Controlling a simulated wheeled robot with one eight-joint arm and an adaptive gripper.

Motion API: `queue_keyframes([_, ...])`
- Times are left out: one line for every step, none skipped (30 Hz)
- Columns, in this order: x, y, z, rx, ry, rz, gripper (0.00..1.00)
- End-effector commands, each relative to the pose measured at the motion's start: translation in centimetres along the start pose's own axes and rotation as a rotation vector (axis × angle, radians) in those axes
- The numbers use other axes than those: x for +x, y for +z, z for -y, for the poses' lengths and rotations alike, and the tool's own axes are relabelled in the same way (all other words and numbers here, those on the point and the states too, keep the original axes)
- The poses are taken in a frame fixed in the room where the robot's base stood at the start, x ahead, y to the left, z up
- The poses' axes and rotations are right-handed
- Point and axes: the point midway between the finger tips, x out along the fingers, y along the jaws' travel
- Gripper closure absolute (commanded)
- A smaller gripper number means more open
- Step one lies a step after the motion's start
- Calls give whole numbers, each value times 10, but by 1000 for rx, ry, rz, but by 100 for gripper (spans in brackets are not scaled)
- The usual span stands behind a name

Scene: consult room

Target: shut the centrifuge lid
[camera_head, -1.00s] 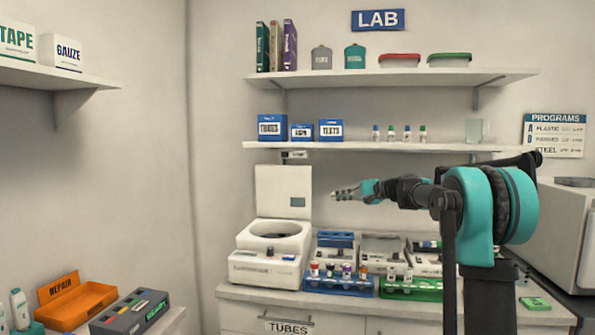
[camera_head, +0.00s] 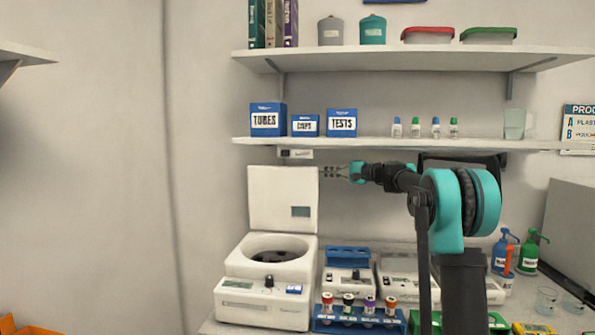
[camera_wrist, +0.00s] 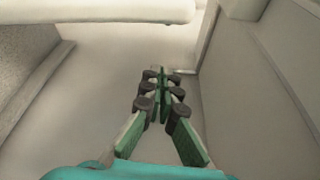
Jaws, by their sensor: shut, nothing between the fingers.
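The white centrifuge (camera_head: 262,290) stands on the counter at the lower left of the head view. Its lid (camera_head: 272,198) is open and upright behind the round bowl, with a small dark panel on it. My gripper (camera_head: 325,172) is at the lid's upper right edge, fingers pointing left. I cannot tell whether it touches the lid or is in front of or behind it. In the wrist view, my gripper's green fingers with dark joints (camera_wrist: 160,75) are closed together and hold nothing.
A shelf (camera_head: 400,144) with blue boxes and small bottles runs just above the gripper. A tube rack (camera_head: 360,320) and white devices (camera_head: 348,282) stand right of the centrifuge. The wall left of the centrifuge is bare.

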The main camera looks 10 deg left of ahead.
Motion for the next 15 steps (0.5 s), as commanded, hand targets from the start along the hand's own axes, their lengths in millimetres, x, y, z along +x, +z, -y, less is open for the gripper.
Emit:
queue_keyframes([0,0,0,0,0,0,100])
queue_keyframes([1,0,0,0,0,0,100])
queue_keyframes([3,0,0,0,0,1,100])
queue_keyframes([5,0,0,0,0,1,100])
queue_keyframes([8,1,0,0,0,2,100])
queue_keyframes([12,1,0,0,0,2,100])
queue_keyframes([16,1,0,0,0,3,100])
queue_keyframes([21,1,0,0,0,2,100])
queue_keyframes([28,1,0,0,0,2,100])
queue_keyframes([34,1,0,0,1,3,100])
queue_keyframes([39,1,0,0,1,4,100])
queue_keyframes([47,1,0,0,1,3,100])
queue_keyframes([53,1,0,0,1,3,100])
queue_keyframes([59,1,0,0,1,3,100])
queue_keyframes([66,1,0,0,1,3,100])
